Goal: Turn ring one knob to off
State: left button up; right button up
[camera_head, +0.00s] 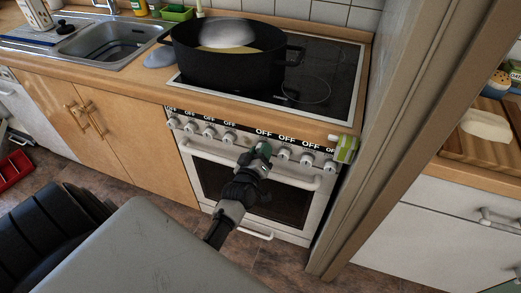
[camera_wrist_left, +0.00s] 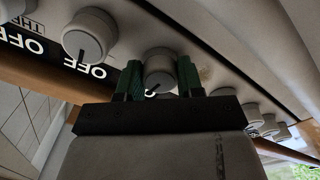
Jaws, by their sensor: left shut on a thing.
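The white oven front (camera_head: 245,170) carries a row of round knobs, with "OFF" labels on a black strip above them. My left gripper (camera_head: 261,152) is at the middle of this row and hides the knob there. In the left wrist view, the green fingers of my left gripper (camera_wrist_left: 160,78) stand on either side of a white knob (camera_wrist_left: 158,68) and are shut on it. The knob has a dark pointer mark near its lower edge. Another knob (camera_wrist_left: 88,35) is free at the upper left. I cannot tell which knob is ring one. My right gripper is not in view.
A large black pot (camera_head: 225,68) with pale contents and steam stands on the black hob (camera_head: 325,75). The oven handle (camera_head: 300,181) runs below the knobs. A green-and-white cloth (camera_head: 345,148) hangs at the right corner. A tall panel (camera_head: 400,120) stands close on the right.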

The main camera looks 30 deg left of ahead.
pick_arm(q)
jog(key=shift+n, duration=0.6)
jog(key=o, duration=0.9)
jog(key=shift+o, duration=0.2)
jog(key=v, duration=1.1)
jog(key=shift+w+a+f, duration=0.1)
